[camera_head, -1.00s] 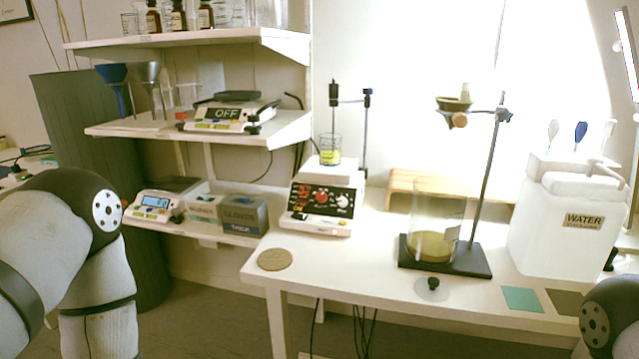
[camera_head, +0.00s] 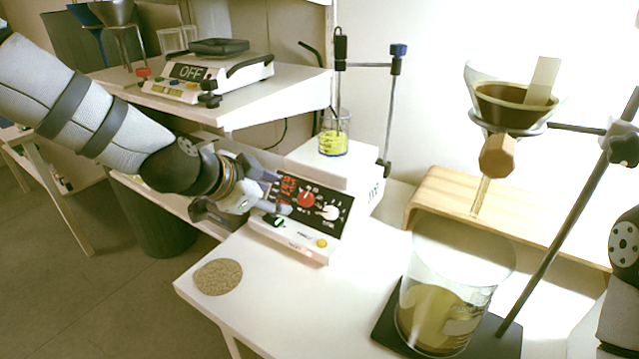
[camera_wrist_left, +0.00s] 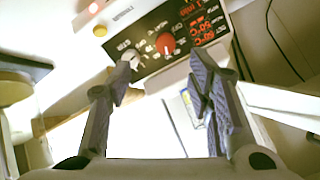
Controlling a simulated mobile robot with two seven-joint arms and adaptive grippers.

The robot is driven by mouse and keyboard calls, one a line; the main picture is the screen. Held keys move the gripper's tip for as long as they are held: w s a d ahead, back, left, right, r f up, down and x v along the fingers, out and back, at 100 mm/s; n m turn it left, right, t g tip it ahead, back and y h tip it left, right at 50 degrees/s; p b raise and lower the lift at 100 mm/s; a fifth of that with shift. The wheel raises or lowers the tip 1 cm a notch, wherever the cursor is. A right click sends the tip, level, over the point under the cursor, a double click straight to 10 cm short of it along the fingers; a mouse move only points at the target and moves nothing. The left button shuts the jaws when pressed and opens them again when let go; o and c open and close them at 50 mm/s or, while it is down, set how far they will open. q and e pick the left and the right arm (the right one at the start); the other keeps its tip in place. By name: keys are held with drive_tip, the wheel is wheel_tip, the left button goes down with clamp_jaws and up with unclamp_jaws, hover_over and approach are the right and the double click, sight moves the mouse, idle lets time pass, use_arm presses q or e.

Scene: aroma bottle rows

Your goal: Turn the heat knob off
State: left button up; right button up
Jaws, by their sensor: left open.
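The hot plate stirrer (camera_head: 312,214) stands at the back left of the white table. Its dark panel has lit red digits, a red knob (camera_head: 306,199) and a white knob (camera_head: 330,213). The red knob, apparently the heat knob, also shows in the left wrist view (camera_wrist_left: 166,43), with the white knob (camera_wrist_left: 131,57) beside it. My left gripper (camera_head: 274,201) is at the left of the panel, close to it. In the left wrist view its open, empty fingers (camera_wrist_left: 163,84) point toward the panel, with the red knob ahead between them, apparently untouched. My right gripper is out of view.
A beaker of yellow liquid (camera_head: 333,136) sits on the hot plate, with a stand and rod behind it. A large glass beaker (camera_head: 440,300) stands to the right. A cork mat (camera_head: 218,276) lies in front.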

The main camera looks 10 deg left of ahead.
sight(304, 198)
use_arm(q)
drive_tip(key=b+x, duration=0.1)
drive_tip(key=x, duration=0.4)
drive_tip(key=b+x, duration=0.1)
drive_tip(key=x, duration=0.5)
drive_tip(key=shift+w+r, duration=0.15)
drive_tip(key=shift+w, duration=0.45)
drive_tip(key=shift+w+r, duration=0.1)
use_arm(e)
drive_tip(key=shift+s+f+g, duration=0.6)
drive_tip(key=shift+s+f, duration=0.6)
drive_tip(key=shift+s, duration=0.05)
use_arm(q)
clamp_jaws()
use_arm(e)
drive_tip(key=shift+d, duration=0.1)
